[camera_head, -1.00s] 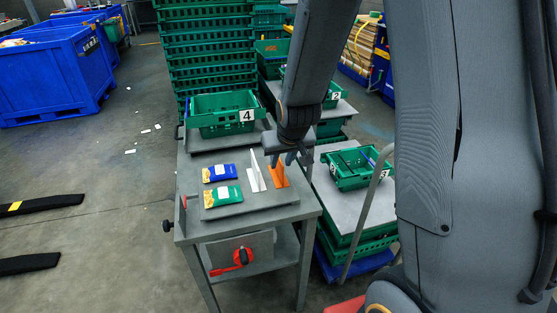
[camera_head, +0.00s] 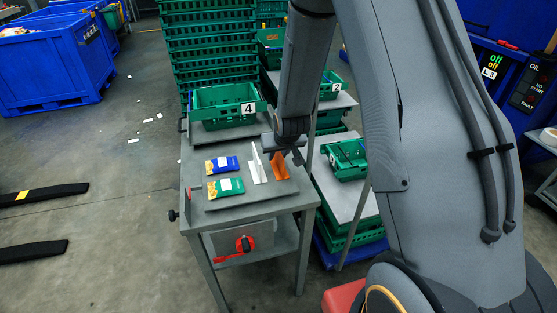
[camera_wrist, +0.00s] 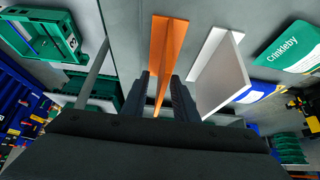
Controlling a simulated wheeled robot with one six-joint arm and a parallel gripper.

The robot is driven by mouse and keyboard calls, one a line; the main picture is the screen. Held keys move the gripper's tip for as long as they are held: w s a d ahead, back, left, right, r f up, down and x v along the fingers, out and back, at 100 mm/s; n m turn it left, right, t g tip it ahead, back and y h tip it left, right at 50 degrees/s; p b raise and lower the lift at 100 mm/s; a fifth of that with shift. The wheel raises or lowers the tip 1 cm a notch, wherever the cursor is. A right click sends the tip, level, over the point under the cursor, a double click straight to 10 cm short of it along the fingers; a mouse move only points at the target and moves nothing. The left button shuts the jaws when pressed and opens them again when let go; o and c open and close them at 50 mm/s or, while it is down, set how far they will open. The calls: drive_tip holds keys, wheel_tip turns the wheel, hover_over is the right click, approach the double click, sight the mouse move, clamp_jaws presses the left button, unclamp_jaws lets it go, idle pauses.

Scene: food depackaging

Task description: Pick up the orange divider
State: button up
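The orange divider (camera_head: 279,172) stands on the grey table's raised plate, right of the white divider (camera_head: 257,170). My gripper (camera_head: 287,156) is just above and behind the orange divider, pointing down. In the wrist view the orange divider (camera_wrist: 164,45) has a flat base and an upright fin. The fin runs between my two fingers (camera_wrist: 160,95), which stand apart on either side with gaps visible. My gripper looks open and not closed on it. The white divider (camera_wrist: 222,75) is close to the right finger.
A blue packet (camera_head: 222,164) and a green packet (camera_head: 226,187) lie left of the dividers. A green crate marked 4 (camera_head: 225,119) stands behind them. Another green crate (camera_head: 347,172) sits on a lower stand to the right. A grey post (camera_head: 312,135) rises close to the gripper's right.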

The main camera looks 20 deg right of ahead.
drive_tip(key=shift+x, duration=0.75)
clamp_jaws()
drive_tip(key=shift+r, duration=0.2)
